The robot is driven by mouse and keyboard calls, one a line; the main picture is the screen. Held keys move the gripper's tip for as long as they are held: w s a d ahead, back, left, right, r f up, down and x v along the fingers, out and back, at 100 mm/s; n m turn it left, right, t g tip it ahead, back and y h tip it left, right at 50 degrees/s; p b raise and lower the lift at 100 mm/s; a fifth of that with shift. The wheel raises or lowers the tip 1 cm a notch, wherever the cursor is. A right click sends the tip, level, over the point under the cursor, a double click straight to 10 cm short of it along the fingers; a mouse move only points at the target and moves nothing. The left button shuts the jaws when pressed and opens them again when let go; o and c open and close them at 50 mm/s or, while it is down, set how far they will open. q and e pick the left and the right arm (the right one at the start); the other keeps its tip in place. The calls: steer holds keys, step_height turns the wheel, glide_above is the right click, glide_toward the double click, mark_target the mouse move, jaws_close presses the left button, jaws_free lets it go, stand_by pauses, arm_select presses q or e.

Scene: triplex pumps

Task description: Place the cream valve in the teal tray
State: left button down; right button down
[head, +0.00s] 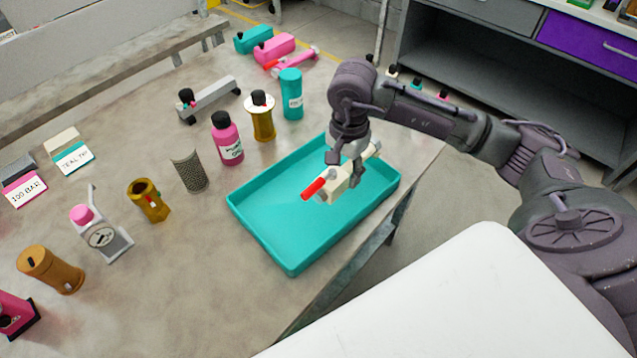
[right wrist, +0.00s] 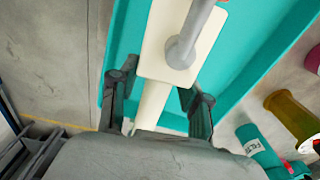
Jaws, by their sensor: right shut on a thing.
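The cream valve (head: 339,187) has a red-ended lever and is held over the far right part of the teal tray (head: 270,252). My right gripper (head: 345,172) is shut on the valve. In the right wrist view the valve (right wrist: 152,50) lies between the two fingers (right wrist: 158,100), with the tray (right wrist: 265,65) behind it. I cannot tell whether the valve touches the tray floor. The rest of the tray is empty. My left gripper is not in view.
Left of the tray stand a perforated grey cylinder (head: 189,170), a pink bottle (head: 227,140), a gold spool (head: 262,118) and a teal cylinder (head: 291,95). Small label cards (head: 75,158) lie at the far left. The table edge runs close along the tray's right side.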

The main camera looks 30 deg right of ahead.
steer(key=w+a+f, duration=0.1)
steer(key=w+a, duration=0.1)
steer(key=w+a+f+p, duration=0.1)
steer(key=a+f, duration=0.1)
steer(key=shift+w, duration=0.35)
step_height(320, 180, down, 4)
steer(key=shift+f+p, duration=0.1)
steer(key=shift+p, duration=0.4)
steer(key=shift+f, duration=0.2)
steer(key=c, duration=0.5)
jaws_free()
steer(key=shift+c, duration=0.2)
steer(key=shift+r, duration=0.1)
